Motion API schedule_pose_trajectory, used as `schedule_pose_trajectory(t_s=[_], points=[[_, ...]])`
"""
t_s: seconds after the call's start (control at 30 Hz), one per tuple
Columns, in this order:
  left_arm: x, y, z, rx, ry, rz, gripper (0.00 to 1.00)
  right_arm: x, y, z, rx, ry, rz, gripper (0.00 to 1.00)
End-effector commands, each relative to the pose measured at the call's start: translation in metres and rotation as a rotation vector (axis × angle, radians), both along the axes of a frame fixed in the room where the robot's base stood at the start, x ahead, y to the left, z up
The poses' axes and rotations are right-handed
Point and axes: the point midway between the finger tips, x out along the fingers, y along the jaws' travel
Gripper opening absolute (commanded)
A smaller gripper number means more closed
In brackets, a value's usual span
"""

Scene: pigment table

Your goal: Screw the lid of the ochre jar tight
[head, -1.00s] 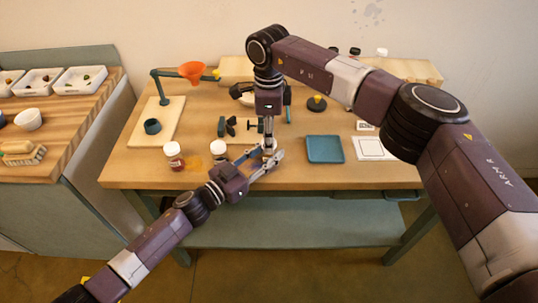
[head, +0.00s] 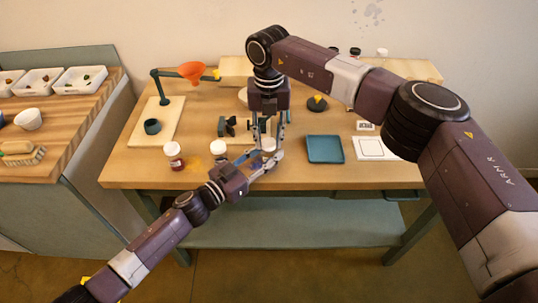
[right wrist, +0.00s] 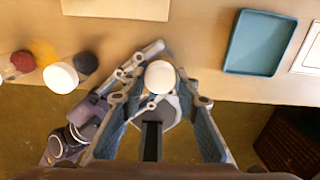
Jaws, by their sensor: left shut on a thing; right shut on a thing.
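A jar stands near the front edge of the table, its white lid (head: 268,144) showing between the grippers. In the right wrist view the lid (right wrist: 159,77) is a round white disc seen from above. The jar's body and contents are mostly hidden, so I cannot confirm ochre. My left gripper (head: 266,161) reaches in from the lower left and is shut on the jar's body. My right gripper (head: 269,149) points straight down and is shut on the lid, its fingers on either side. Whether the lid is level or tight cannot be told.
A red jar with a white lid (head: 174,160) and another white-lidded jar (head: 218,147) stand to the left, near an ochre patch (head: 192,164). A blue tray (head: 325,149) and a white square (head: 374,148) lie right. An orange funnel (head: 191,71) on a stand is behind left.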

Motion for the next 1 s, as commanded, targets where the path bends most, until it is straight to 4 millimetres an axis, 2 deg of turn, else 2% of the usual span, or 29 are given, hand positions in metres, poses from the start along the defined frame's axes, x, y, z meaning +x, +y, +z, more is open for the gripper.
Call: schedule_pose_trajectory(t_s=[0.03, 0.2, 0.57, 0.67, 1.0], points=[[-0.001, -0.001, 0.000, -0.001, -0.001, -0.004, 0.00, 0.001, 0.000, 0.001, 0.001, -0.003, 0.000, 0.31], [-0.001, -0.001, 0.000, -0.001, -0.001, -0.003, 0.00, 0.001, 0.000, 0.001, 0.001, -0.002, 0.002, 0.49], [0.000, 0.000, 0.000, -0.001, -0.001, -0.001, 0.00, 0.001, 0.000, 0.006, 0.000, -0.003, 0.003, 0.49], [0.000, 0.000, 0.001, -0.001, -0.001, -0.001, 0.00, 0.002, 0.000, 0.019, 0.000, -0.005, 0.003, 0.49], [0.000, 0.000, 0.000, -0.001, -0.001, -0.001, 0.00, 0.002, 0.000, 0.090, 0.000, -0.005, 0.002, 0.49]])
